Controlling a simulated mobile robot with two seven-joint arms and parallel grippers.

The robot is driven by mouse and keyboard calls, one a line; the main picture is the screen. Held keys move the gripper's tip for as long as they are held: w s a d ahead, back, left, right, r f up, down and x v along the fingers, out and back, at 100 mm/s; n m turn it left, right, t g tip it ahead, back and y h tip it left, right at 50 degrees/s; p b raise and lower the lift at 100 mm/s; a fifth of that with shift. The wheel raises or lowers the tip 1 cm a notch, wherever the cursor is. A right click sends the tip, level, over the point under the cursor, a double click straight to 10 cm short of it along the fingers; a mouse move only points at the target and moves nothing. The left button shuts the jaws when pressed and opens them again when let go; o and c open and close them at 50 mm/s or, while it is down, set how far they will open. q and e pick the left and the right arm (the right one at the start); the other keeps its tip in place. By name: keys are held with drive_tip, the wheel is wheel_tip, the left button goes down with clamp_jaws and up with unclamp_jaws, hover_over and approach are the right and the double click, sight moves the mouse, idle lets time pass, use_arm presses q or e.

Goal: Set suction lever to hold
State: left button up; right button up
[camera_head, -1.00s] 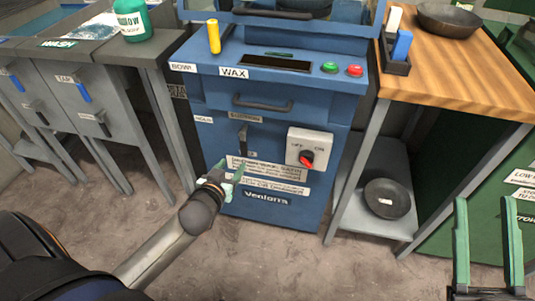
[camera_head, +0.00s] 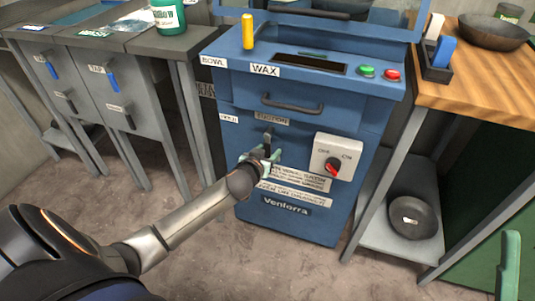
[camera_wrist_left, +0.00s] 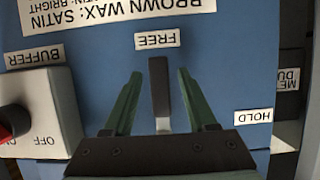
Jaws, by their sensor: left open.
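The suction lever (camera_head: 268,136) is a dark handle on the front of the blue machine, under the SUCTION label (camera_head: 271,118). In the left wrist view, which is upside down, the lever (camera_wrist_left: 161,92) points at the FREE label (camera_wrist_left: 158,39). The HOLD label (camera_wrist_left: 254,116) is off to its right there; in the head view the HOLD label (camera_head: 229,119) is at the left. My left gripper (camera_head: 264,155) is open, with a green finger on each side of the lever and gaps between. My right gripper shows only one green finger (camera_head: 510,265) at the right edge.
The buffer switch (camera_head: 334,166) with a red knob is right of the lever. A drawer handle (camera_head: 292,104) juts out above. A wooden bench (camera_head: 470,85) stands at the right, with a dark bowl (camera_head: 413,217) on its lower shelf. Grey cabinets (camera_head: 85,85) stand at the left.

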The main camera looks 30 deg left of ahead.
use_arm(q)
clamp_jaws()
idle(0.5)
idle(1.0)
